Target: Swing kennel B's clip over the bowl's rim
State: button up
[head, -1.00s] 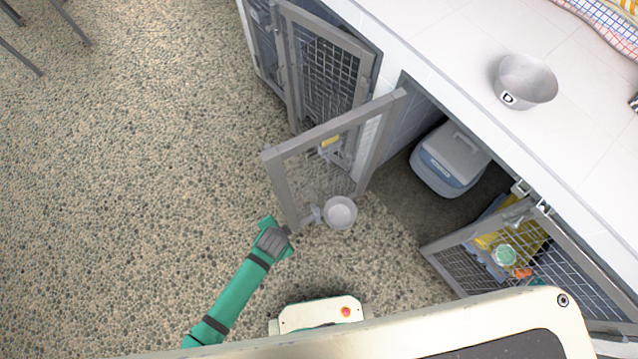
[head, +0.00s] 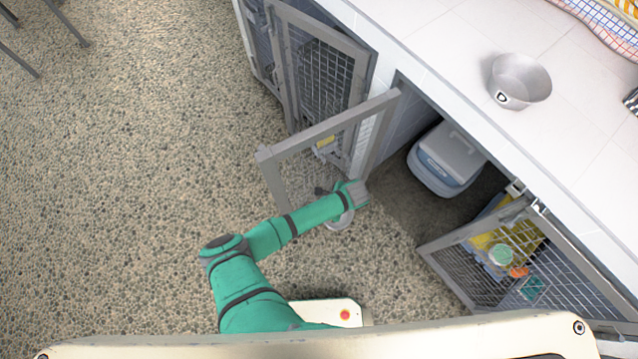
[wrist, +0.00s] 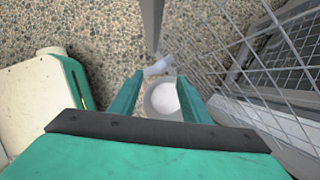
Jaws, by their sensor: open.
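A round metal bowl (head: 340,222) with pale contents is low at the open mesh door (head: 325,130), partly covered by my arm in the head view. In the wrist view the bowl (wrist: 163,98) shows between the fingers of my gripper (wrist: 160,77). A small grey clip (wrist: 157,67) is beside the bowl's rim, near the door's frame bar; I cannot tell if it touches the rim. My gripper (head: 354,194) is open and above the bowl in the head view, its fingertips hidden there. No letter B is legible.
A second mesh door (head: 520,255) stands open at the right, with coloured items behind it. A blue and white carrier (head: 447,160) sits inside the open kennel. A bowl marked D (head: 520,80) is on the white counter.

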jog(key=shift+m, duration=0.3)
jog(key=x, duration=1)
jog(key=shift+d+f, duration=0.3)
jog(key=shift+f, duration=0.05)
jog(key=shift+c, duration=0.3)
jog(key=c, duration=1)
